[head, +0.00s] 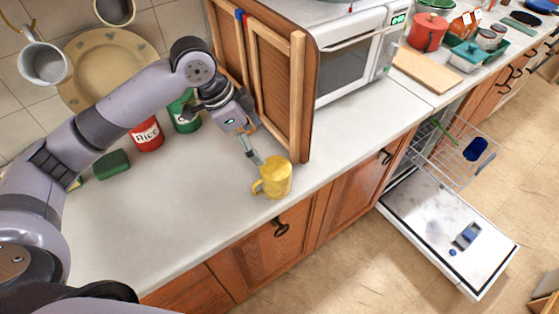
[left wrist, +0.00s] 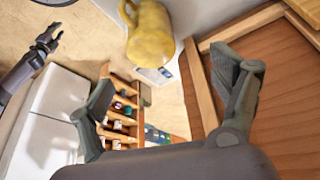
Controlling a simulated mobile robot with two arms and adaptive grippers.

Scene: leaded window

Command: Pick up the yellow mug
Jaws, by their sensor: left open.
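The yellow mug (head: 277,178) stands upright on the counter near its front edge, with its handle to the left, in the head view. My left gripper (head: 252,153) is just above and to the left of the mug, fingers pointing down towards it. It is open and empty. In the left wrist view the mug (left wrist: 151,38) shows at the top, beyond the two spread fingers (left wrist: 172,82) and not between them. My right gripper (left wrist: 47,38) shows small at the upper left of the left wrist view, with its fingers apart, away from the mug.
A wooden cabinet (head: 298,95) stands on the counter close behind the mug. A red rice can (head: 147,136), a green can (head: 185,112) and a green sponge (head: 112,164) are further left. The dishwasher door (head: 445,235) hangs open at right. The counter's front-left part is clear.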

